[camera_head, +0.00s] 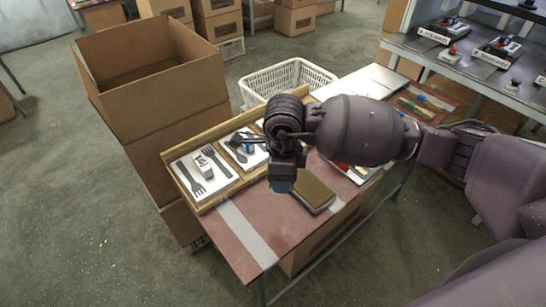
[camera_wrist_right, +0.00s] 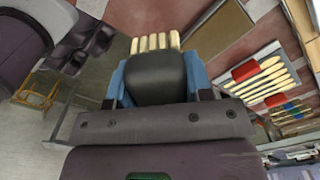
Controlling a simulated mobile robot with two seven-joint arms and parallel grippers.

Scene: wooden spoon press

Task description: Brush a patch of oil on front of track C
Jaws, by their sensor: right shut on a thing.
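My right gripper (camera_head: 281,186) comes in from the right and points down over the red table, beside the brown-topped pad. In the right wrist view its blue fingers (camera_wrist_right: 158,85) are shut on a brush, with a dark rounded body (camera_wrist_right: 155,78) and several cream bristle tufts (camera_wrist_right: 155,42) at the far end. The brush is mostly hidden in the head view. A wooden frame (camera_head: 222,190) holds white panels with dark fork and spoon shapes; one panel (camera_head: 190,184) is at its near left end. I cannot make out which part is track C. My left gripper is not in view.
The brown-topped pad (camera_head: 317,190) lies right of the gripper. A white tray of wooden sticks (camera_wrist_right: 262,78) shows in the wrist view. A white basket (camera_head: 290,75) and open cardboard box (camera_head: 140,100) stand behind. The near table corner with its pale stripe (camera_head: 247,232) is clear.

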